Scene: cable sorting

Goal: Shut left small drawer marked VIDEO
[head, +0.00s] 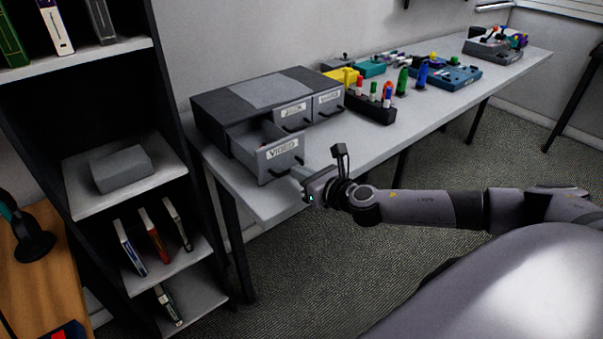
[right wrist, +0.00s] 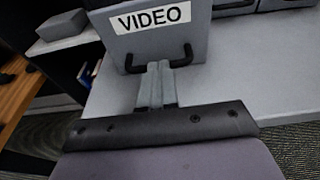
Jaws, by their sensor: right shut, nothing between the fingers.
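The small drawer marked VIDEO (head: 281,155) is pulled well out of the left end of the dark grey drawer unit (head: 222,105) on the table. Its front, label and black handle fill the top of the right wrist view (right wrist: 152,30). My right gripper (head: 300,175) is in front of the drawer front, low and to its right in the head view. Its fingers (right wrist: 158,82) are shut and empty, with their tips close to the handle in the right wrist view. I cannot tell whether they touch it. My left gripper is not in view.
Two other small drawers (head: 293,116) in the unit are shut. A dark rack with colourful items (head: 371,108) stands right of the unit, with more gear behind. A dark shelf unit (head: 135,204) stands left of the table. The table's front edge (head: 262,212) is clear.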

